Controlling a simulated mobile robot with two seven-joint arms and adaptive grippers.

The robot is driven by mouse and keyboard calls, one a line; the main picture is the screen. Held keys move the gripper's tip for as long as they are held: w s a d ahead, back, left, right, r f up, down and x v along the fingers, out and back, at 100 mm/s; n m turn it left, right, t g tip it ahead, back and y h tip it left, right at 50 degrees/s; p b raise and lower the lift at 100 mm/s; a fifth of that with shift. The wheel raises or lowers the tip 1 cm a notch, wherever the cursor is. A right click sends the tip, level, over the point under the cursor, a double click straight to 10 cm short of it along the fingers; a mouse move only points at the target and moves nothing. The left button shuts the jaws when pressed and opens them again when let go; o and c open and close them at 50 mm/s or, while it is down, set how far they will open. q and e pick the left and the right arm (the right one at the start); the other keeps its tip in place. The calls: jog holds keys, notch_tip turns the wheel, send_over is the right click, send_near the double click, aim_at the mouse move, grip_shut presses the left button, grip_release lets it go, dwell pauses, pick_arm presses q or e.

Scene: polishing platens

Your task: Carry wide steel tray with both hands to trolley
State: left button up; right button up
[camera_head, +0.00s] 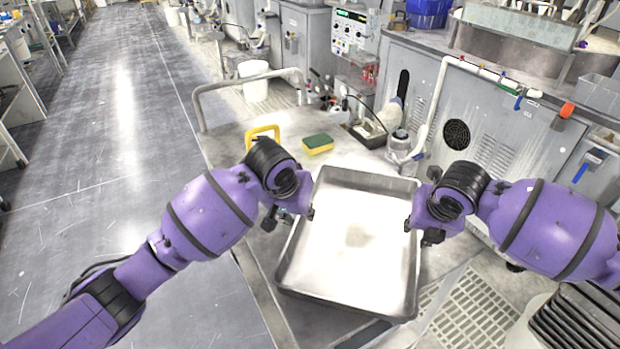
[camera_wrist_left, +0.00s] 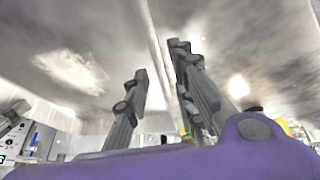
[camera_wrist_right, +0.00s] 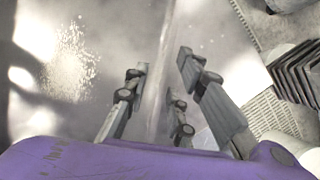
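The wide steel tray (camera_head: 350,245) is a shallow rectangular pan with a bright, empty floor, in the middle of the head view. My left gripper (camera_head: 311,212) is at its left rim and my right gripper (camera_head: 409,226) at its right rim. In the left wrist view the fingers (camera_wrist_left: 160,60) stand on either side of the rim, with a narrow gap showing. In the right wrist view the fingers (camera_wrist_right: 161,62) also straddle the rim, with gaps beside it. Both look open. I cannot tell whether the tray is resting or raised, nor pick out the trolley for certain.
A grey worktop (camera_head: 240,140) with a bent rail (camera_head: 245,82) lies behind the tray. A yellow-green sponge (camera_head: 317,143) and a yellow handle (camera_head: 262,133) are on it. Grey machines line the right. A floor grating (camera_head: 470,310) is at lower right. The left aisle is clear.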

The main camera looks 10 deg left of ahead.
pick_arm(q)
jog(key=v, duration=1.2)
pick_arm(e)
jog(key=v, duration=1.2)
pick_arm(q)
jog(key=shift+f, duration=0.1)
pick_arm(e)
jog(key=shift+f, duration=0.1)
